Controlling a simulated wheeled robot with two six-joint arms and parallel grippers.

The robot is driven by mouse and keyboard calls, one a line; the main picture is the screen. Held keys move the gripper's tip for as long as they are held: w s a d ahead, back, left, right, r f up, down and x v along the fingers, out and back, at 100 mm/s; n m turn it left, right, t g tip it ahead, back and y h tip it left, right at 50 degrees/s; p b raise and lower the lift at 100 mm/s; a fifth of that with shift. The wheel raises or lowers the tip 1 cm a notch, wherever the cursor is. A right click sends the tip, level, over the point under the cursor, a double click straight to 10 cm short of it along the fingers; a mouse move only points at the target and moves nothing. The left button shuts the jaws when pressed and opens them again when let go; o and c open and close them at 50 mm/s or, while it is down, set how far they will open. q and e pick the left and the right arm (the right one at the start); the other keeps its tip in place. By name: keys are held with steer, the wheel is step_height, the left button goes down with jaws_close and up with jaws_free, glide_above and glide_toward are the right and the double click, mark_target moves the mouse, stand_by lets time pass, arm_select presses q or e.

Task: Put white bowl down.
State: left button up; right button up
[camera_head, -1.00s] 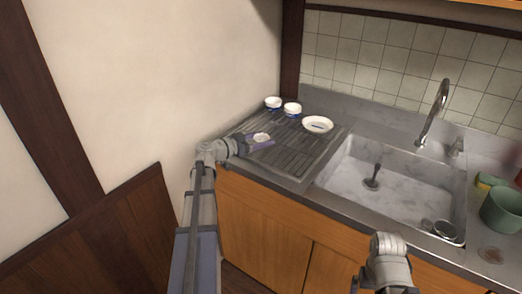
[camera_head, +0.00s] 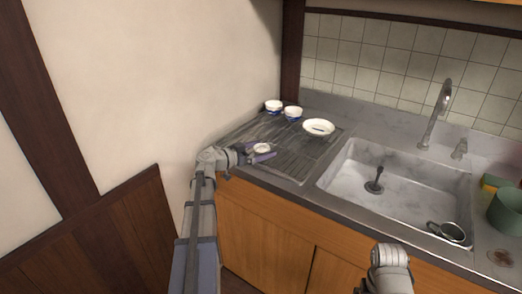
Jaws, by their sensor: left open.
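A small white bowl (camera_head: 262,147) sits at the near left part of the dark ribbed drainboard (camera_head: 310,160), left of the sink. My left gripper (camera_head: 261,152) is at this bowl, its purple-grey fingers spread with the bowl between them. I cannot tell whether a finger touches it. Two more white bowls with blue bases, one (camera_head: 274,105) and another (camera_head: 293,112), stand at the back of the drainboard. A wide white dish (camera_head: 319,127) lies to their right. My right arm shows at the bottom, but its gripper is out of view.
The stone sink (camera_head: 350,180) is right of the drainboard, with a dark upright thing (camera_head: 376,180) and a metal cup (camera_head: 447,232) in it. The faucet (camera_head: 440,105) rises behind. A green pot (camera_head: 506,210) stands at the right. A wall bounds the left side.

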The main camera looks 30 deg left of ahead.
arm_select(q)
steer(key=shift+r+p, duration=0.3)
steer(key=p+v, duration=0.1)
steer(key=v, duration=1.1)
steer(key=shift+f, duration=0.2)
steer(key=shift+a, duration=0.1)
